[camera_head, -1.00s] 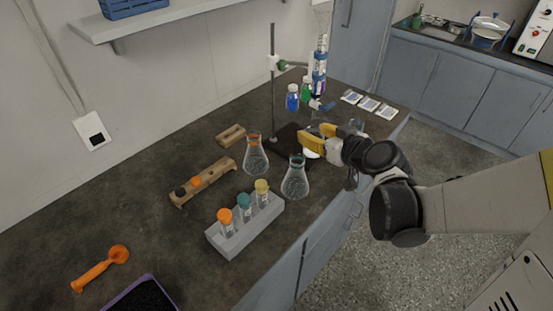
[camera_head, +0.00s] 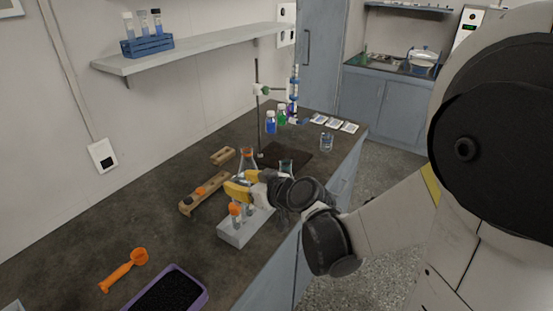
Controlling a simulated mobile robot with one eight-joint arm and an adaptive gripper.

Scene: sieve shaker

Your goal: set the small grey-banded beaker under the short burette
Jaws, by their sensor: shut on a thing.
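My gripper (camera_head: 236,188), with yellow fingers, is above the grey tube rack and beside the wooden rack. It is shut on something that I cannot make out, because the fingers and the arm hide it. A small clear beaker (camera_head: 327,142) stands near the right edge of the bench, away from my gripper; I cannot make out a grey band on it. A burette (camera_head: 294,92) with blue parts hangs upright at the stand (camera_head: 257,110) at the back. I cannot tell whether it is the short one. The dark stand base (camera_head: 292,156) is partly hidden.
An orange-rimmed flask (camera_head: 248,156) and another flask (camera_head: 286,166) stand behind my gripper. The grey rack (camera_head: 232,236) holds capped tubes. Blue (camera_head: 270,124) and green (camera_head: 282,116) bottles stand near the burette.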

